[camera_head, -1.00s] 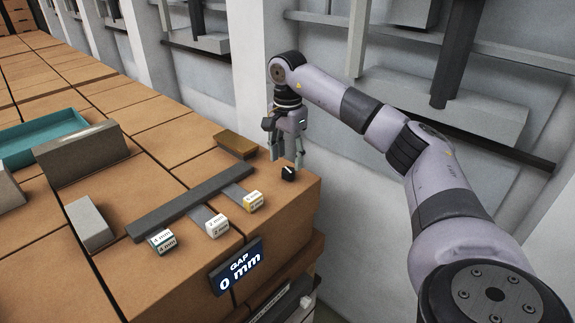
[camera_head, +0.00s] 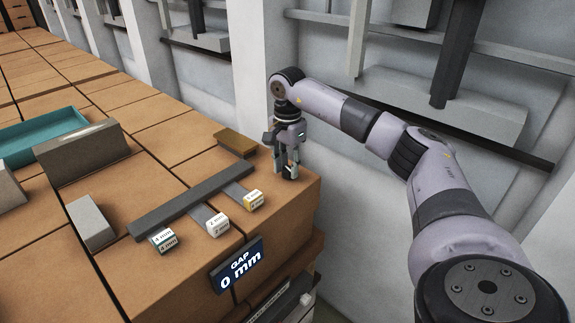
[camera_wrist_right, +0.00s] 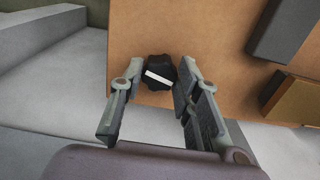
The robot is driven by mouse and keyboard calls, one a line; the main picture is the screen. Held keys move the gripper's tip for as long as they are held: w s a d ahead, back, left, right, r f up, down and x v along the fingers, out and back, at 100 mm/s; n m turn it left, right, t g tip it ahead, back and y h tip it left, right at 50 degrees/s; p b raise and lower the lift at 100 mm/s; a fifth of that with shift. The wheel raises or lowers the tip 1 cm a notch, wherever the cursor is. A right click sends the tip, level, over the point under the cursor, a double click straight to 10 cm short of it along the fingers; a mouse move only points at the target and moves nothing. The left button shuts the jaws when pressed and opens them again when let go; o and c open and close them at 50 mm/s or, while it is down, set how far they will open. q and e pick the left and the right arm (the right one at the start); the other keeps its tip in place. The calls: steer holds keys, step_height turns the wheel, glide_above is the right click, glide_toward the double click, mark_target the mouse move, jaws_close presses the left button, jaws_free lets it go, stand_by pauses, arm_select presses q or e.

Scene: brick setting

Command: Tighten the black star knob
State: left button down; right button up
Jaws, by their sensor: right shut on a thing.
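The black star knob (camera_wrist_right: 158,74) has a white bar mark across its top and sits at the right end of the brick-topped surface. In the head view the knob (camera_head: 287,171) is mostly hidden by my fingers. My right gripper (camera_head: 286,172) points down over it. In the right wrist view the fingers of my right gripper (camera_wrist_right: 155,82) stand on either side of the knob and are shut on it. The white bar lies slightly tilted there. My left gripper is not in view.
A dark grey bar (camera_head: 180,205) with labelled blocks (camera_head: 217,225) lies left of the knob. A wooden block (camera_head: 236,142) lies behind. A display (camera_head: 238,270) reads "GAP 0 mm". A teal tray (camera_head: 45,137) and grey blocks (camera_head: 92,222) stand further left.

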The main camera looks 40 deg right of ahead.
steer(key=c, duration=0.5)
steer(key=shift+m, duration=0.3)
steer(key=m+p, duration=0.1)
steer(key=m, duration=0.1)
steer(key=shift+r+m, duration=0.1)
steer(key=shift+m, duration=0.3)
steer(key=m, duration=0.3)
steer(key=shift+m, duration=0.3)
steer(key=m+p, duration=0.1)
steer(key=m, duration=0.2)
steer(key=shift+w, duration=0.1)
steer(key=shift+d+m, duration=0.1)
steer(key=shift+m, duration=1.8)
steer(key=o, duration=1.1)
